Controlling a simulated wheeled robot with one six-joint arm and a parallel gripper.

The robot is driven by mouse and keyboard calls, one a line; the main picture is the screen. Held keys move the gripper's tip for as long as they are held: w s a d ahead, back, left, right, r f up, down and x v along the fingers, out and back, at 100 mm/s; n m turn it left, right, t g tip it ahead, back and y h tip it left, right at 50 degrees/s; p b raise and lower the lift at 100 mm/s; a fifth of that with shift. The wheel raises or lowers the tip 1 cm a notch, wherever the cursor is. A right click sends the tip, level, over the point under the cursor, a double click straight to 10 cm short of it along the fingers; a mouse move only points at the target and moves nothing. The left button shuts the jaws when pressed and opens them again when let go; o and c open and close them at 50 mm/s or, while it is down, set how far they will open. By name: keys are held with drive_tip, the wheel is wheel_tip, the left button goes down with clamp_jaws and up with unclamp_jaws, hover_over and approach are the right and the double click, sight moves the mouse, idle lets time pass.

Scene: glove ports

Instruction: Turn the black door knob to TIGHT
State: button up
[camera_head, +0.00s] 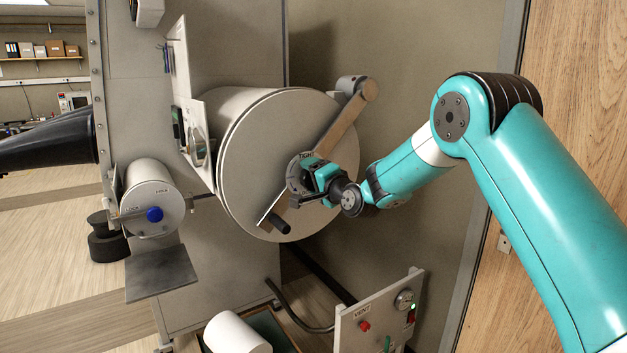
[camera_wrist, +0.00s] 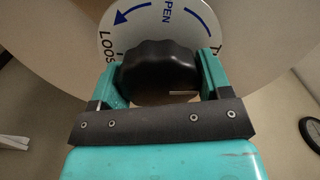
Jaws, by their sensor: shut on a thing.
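The black door knob (camera_wrist: 158,68) has a lobed rim and sits at the middle of a white round dial plate (camera_wrist: 146,22). In the wrist view the plate shows blue arrows, OPEN and part of LOOSE; a letter T shows at the right edge. My gripper (camera_wrist: 162,62) has one finger on each side of the knob and is shut on it. In the head view my gripper (camera_head: 324,174) is at the centre of the big round door (camera_head: 265,135) and hides most of the knob. The word TIGHT is readable at the top of the dial there.
A metal bar (camera_head: 342,122) crosses the door, with a black handle (camera_head: 280,222) at its lower end. A VENT panel (camera_head: 380,315) and a white cylinder (camera_head: 235,335) are below.

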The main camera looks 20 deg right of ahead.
drive_tip(key=shift+d+m, duration=0.1)
drive_tip(key=shift+m, duration=0.7)
drive_tip(key=o, duration=0.9)
drive_tip(key=shift+s+d+f+b, duration=0.1)
drive_tip(key=shift+s+b, duration=0.25)
drive_tip(key=shift+b+v, duration=3.35)
drive_tip(key=shift+v, duration=5)
